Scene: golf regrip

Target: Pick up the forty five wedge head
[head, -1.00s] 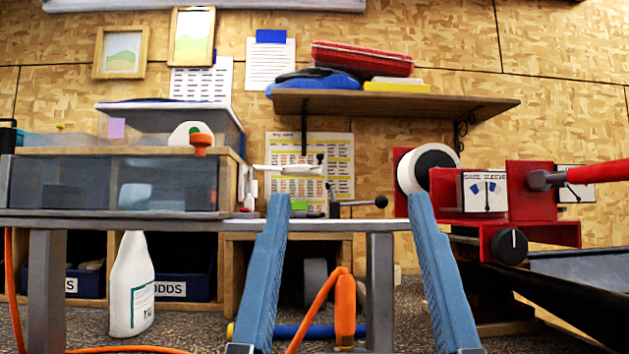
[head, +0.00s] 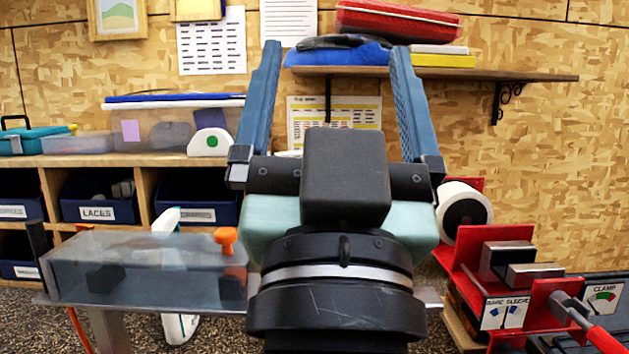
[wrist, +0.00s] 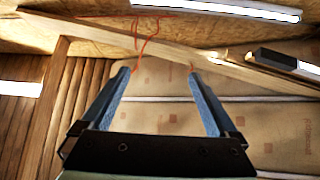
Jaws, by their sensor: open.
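I cannot make out a forty five wedge head in either view. My gripper (head: 335,48) is raised in the middle of the head view, with its two blue fingers wide apart and nothing between them. The wrist and gripper body hide the middle of the bench behind them. In the wrist view my gripper (wrist: 158,72) is also open and empty, with the fingers over a pale, patterned panel (wrist: 250,120).
Bins (head: 97,200) sit in shelving behind. A red machine (head: 500,300) with a white roll (head: 463,212) is at right. A wall shelf (head: 540,78) hangs behind the gripper.

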